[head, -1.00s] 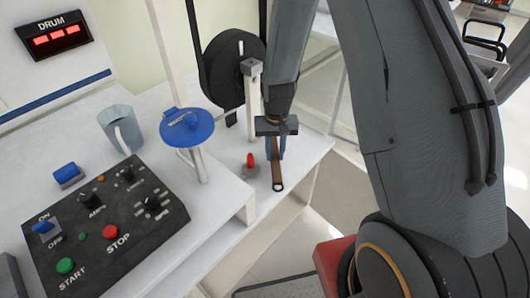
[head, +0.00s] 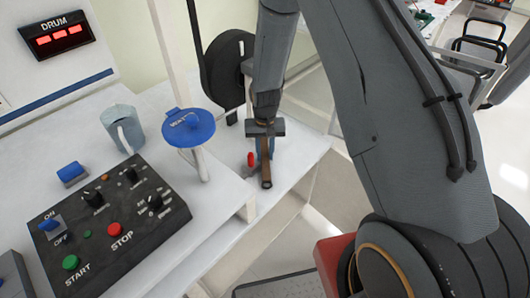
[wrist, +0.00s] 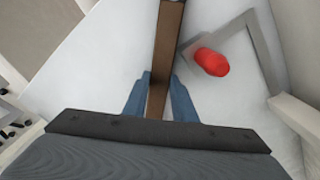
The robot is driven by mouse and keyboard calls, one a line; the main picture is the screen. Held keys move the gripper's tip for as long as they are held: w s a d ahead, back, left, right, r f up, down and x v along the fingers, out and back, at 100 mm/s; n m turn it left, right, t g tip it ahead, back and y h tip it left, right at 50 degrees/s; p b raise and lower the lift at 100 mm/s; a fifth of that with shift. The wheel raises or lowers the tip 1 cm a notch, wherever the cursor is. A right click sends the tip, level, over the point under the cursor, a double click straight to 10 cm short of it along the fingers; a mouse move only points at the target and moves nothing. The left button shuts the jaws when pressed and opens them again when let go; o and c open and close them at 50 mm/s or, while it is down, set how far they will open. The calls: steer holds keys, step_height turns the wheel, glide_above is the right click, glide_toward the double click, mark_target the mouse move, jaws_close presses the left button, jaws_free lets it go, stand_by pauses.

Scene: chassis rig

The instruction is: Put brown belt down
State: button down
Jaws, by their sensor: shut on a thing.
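The brown belt (head: 266,172) is a narrow brown strip held in my gripper (head: 266,152) over the right end of the white bench. In the wrist view the brown belt (wrist: 167,50) runs away from me between the two blue fingertips of my gripper (wrist: 160,95), which are shut on it. Whether the belt touches the bench surface I cannot tell. Part of the belt is hidden by the gripper.
A red knob (head: 251,159) on a grey bracket is just left of the belt; the red knob (wrist: 211,62) is to the right in the wrist view. A blue-topped WATER stand (head: 188,128), a jug (head: 123,128) and a black control box (head: 108,222) stand further left.

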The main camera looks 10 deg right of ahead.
mark_target(265, 156)
steer(key=shift+f, duration=0.2)
steer(key=c, duration=1.5)
jaws_free()
steer(key=shift+o, duration=0.2)
steer(key=shift+r, duration=0.1)
step_height(265, 156, up, 12)
steer(key=b, duration=0.1)
steer(key=s+d+r, duration=0.1)
steer(key=s+r, duration=0.3)
steer(key=s, duration=0.3)
steer(key=s+d+r+n, duration=0.1)
steer(key=s+r, duration=0.3)
steer(key=s, duration=0.4)
steer(key=s+d+r, duration=0.3)
steer(key=s+r, duration=0.1)
steer(key=s, duration=0.3)
steer(key=shift+s+d+r+n, duration=0.15)
steer(key=shift+s+d+n, duration=0.05)
steer(key=shift+s+n, duration=0.15)
steer(key=shift+s, duration=0.2)
steer(key=shift+c, duration=1)
steer(key=shift+a, duration=0.1)
steer(key=shift+c, duration=0.5)
